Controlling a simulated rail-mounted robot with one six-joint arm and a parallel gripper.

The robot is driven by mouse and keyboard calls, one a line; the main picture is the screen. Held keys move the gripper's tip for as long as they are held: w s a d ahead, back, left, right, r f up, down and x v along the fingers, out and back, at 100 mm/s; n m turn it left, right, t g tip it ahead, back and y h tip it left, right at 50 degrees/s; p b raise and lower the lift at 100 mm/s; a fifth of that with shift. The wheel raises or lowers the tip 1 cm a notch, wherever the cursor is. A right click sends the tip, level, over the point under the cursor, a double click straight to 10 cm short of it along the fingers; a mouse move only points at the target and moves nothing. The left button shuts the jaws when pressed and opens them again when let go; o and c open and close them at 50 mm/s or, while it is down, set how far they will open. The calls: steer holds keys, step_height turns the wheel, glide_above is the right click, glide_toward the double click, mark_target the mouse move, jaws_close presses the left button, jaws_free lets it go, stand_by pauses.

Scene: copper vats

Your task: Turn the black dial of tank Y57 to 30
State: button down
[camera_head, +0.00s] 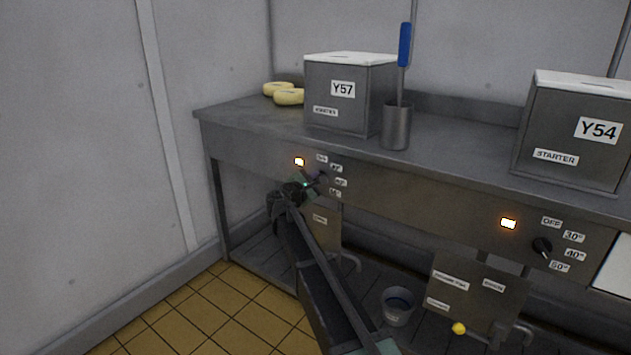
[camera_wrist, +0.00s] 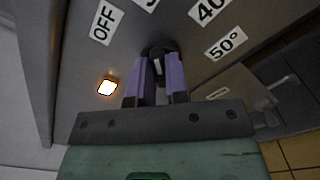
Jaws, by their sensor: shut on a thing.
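Tank Y57 (camera_head: 342,100) is a grey metal box with a white lid on the steel bench, labelled Y57 and STARTER. Its dial is on the front panel below it, largely hidden by my gripper (camera_head: 314,183) in the head view. In the wrist view, my gripper (camera_wrist: 156,82) has its two purple fingers closed on either side of the black dial (camera_wrist: 158,50). A white mark shows between the fingers; I cannot tell which label it points to. The labels OFF (camera_wrist: 103,22), 40 (camera_wrist: 208,9) and 50 (camera_wrist: 225,43) surround the dial; another label is cut off at the top.
An orange light (camera_wrist: 107,88) glows beside the dial. Tank Y54 (camera_head: 575,125) has its own black dial (camera_head: 542,247) at right. A steel cup (camera_head: 396,128) with a blue-handled tool (camera_head: 404,46) and pale cheeses (camera_head: 289,97) stand on the bench (camera_head: 240,115). A bucket (camera_head: 397,308) is below.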

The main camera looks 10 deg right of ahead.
stand_by(0.3)
steer(key=c, duration=1.1)
jaws_free()
steer(key=v, duration=1.1)
steer(key=shift+m, duration=0.3)
